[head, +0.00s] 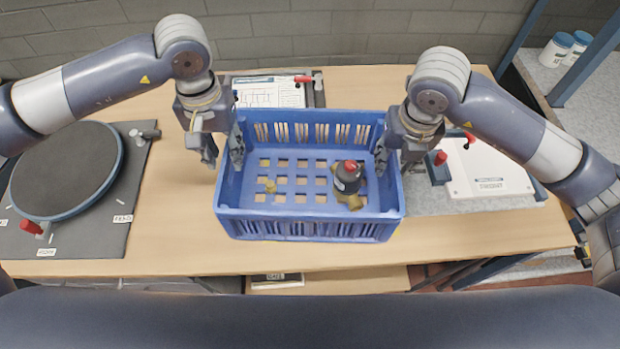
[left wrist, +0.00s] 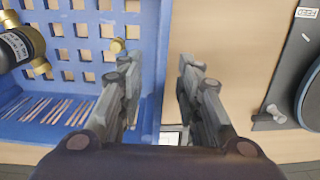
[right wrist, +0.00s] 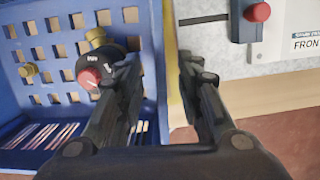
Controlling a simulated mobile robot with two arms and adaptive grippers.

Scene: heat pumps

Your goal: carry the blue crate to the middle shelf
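The blue crate (head: 300,226) stands upright on the wooden table. Inside it are a black pump-like part with a red cap and brass fittings (head: 348,180) and a small brass piece (head: 270,186). My left gripper (head: 224,160) is open at the crate's left wall, with one finger inside and one outside; in the left wrist view the wall (left wrist: 152,80) lies between the spread fingers. My right gripper (head: 392,168) is open at the right wall in the same way; the right wrist view shows that wall (right wrist: 158,70) between its fingers. I cannot make out the middle shelf.
A round dark disc on a mat (head: 68,172) lies at the left. A white panel with a red knob (head: 488,172) lies at the right. A shelf rack (head: 582,105) with white tubs (head: 558,48) stands at the far right.

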